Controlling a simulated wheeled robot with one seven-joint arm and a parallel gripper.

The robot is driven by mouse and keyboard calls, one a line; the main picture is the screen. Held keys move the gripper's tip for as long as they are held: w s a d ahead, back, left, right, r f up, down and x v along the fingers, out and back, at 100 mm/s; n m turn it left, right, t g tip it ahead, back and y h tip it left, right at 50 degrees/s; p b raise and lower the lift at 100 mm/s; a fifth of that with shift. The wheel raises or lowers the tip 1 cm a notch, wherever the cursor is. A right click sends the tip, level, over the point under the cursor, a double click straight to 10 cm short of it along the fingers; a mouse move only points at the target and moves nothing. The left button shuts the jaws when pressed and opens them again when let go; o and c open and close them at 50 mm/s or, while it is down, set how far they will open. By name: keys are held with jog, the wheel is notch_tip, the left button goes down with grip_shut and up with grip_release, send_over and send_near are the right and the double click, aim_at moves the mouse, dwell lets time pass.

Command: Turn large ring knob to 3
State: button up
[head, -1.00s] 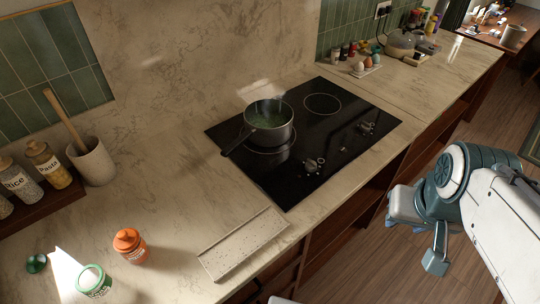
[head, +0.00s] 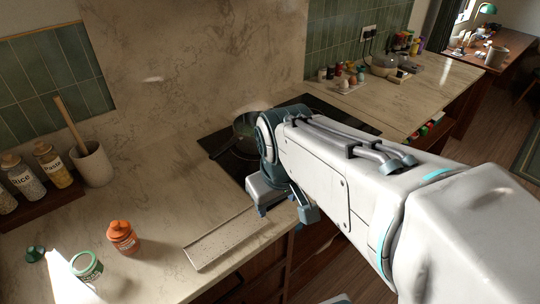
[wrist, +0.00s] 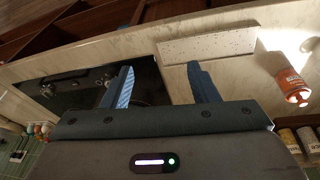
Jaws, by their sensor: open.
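The black cooktop (head: 215,148) is set in the counter, and my arm hides its knobs in the head view. In the wrist view the cooktop (wrist: 85,97) shows at left with two small knob clusters. One knob cluster (wrist: 106,77) is close to my left-hand finger, and the other knob cluster (wrist: 66,80) is farther left. I cannot tell which holds the large ring knob, nor read any marks. My gripper (wrist: 161,84) is open and empty, near the counter's front edge beside the cooktop, apart from the knobs. It also shows in the head view (head: 285,208).
A dark pot (head: 246,128) stands on the cooktop, partly behind my arm. A speckled tray (head: 225,238) lies on the counter left of my gripper. Bare counter lies between.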

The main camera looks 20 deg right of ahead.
jog(key=w+d+f+n+g+b, duration=0.1)
jog(key=w+d+n+g, duration=0.1)
jog(key=w+d+n, duration=0.7)
jog(key=w+d+f+n+g, duration=0.15)
jog(key=w+d+n, duration=0.45)
jog(key=w+n, duration=0.7)
jog(key=f, duration=0.4)
jog(key=w+f+m, duration=0.1)
jog(key=f, duration=0.4)
jog(key=w+f+m+p, duration=0.1)
jog(key=f, duration=0.4)
jog(key=shift+t+y, duration=0.25)
jog(key=shift+y, duration=0.05)
jog(key=c, duration=1)
